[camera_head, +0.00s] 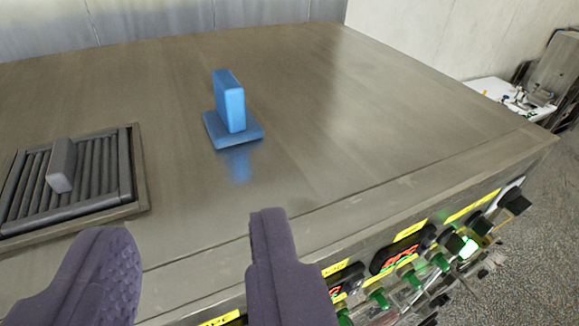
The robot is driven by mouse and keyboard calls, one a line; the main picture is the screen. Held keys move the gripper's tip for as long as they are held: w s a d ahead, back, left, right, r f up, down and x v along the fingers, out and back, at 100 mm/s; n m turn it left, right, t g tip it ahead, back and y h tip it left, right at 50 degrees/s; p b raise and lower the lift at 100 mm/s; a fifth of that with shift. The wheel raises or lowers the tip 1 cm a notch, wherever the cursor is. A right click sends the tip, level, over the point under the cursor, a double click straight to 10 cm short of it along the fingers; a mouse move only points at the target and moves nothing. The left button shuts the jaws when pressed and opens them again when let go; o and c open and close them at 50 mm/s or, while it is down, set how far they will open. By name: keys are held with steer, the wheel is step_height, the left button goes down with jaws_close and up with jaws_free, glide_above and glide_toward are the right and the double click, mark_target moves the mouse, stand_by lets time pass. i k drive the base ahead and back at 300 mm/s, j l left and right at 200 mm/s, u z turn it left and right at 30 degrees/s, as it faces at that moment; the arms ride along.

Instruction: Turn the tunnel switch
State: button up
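My gripper (187,226) shows as two purple fingers at the bottom of the view, wide apart with nothing between them. A row of controls runs along the front face of the steel machine, to the right of my gripper. It has green knobs (441,262), a lit green part (468,248), a black knob (515,202) at the far right end, and dark displays with red digits (396,256). Yellow labels (411,229) sit above them, too small to read, so I cannot tell which control is the tunnel switch. My right finger hides part of the panel's left side.
The broad steel top (320,110) is mostly clear. A blue block on a flat base (230,110) stands on it. A dark slatted grate (110,175) with a grey handle (62,165) is at left. A white table (500,94) with small items stands beyond at right.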

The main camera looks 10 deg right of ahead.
mark_target(472, 246)
steer(key=z, duration=1.1)
